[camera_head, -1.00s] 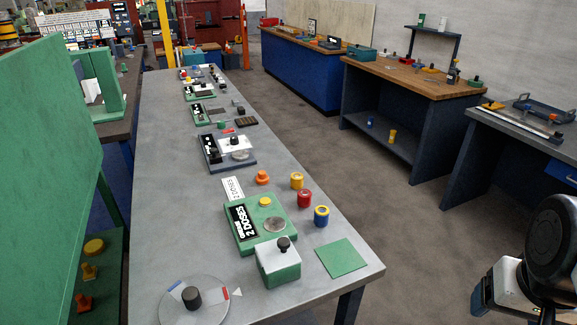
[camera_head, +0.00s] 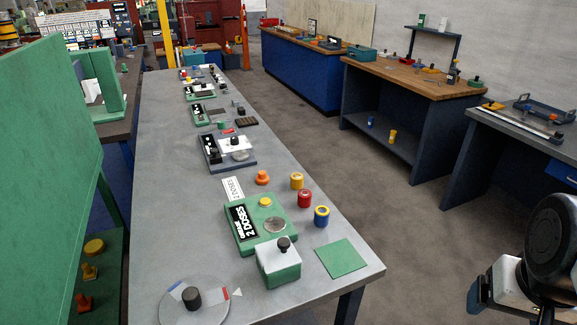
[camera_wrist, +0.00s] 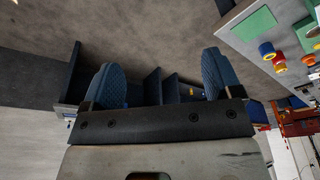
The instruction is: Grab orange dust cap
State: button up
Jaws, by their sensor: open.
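The orange dust cap (camera_head: 262,177) stands on the long grey table, behind the green device and left of the yellow cylinder. It is small and stepped, with a narrower top. In the head view my arm is at the lower right, and the fingertips are not clearly visible.
Near the cap stand a yellow (camera_head: 297,180), a red (camera_head: 305,198) and a blue cylinder (camera_head: 321,216). A green device (camera_head: 285,229), a green-white box (camera_head: 279,263), a green square (camera_head: 342,258) and a round dial (camera_head: 194,302) share the grey table (camera_head: 165,185). Floor separates my arm from it.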

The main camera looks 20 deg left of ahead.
jog(key=w+a+f+m+y, duration=0.1)
jog(key=w+a+m+y, duration=0.4)
jog(key=w+a, duration=1.05)
jog(key=w+a+f+m+y, duration=0.2)
jog(key=w+a+m+y, duration=0.35)
jog(key=w+a, duration=0.95)
jog(key=m+t+y, duration=0.2)
jog(key=m+t, duration=0.1)
jog(key=m, duration=1)
send_near(264, 174)
jog(key=shift+s+d+r+n+h, duration=0.15)
jog(key=shift+s+r+n+h, duration=0.1)
jog(key=shift+s+r, duration=0.15)
jog(key=shift+w+f+t, duration=0.1)
jog(key=shift+f+t, duration=0.1)
jog(key=shift+t, duration=0.1)
jog(key=shift+a, duration=0.25)
jog(key=shift+w+a+f, duration=0.3)
jog(key=shift+a+f, duration=0.05)
jog(key=shift+a, duration=0.25)
jog(key=shift+x, duration=2.6)
jog(key=shift+w, duration=0.1)
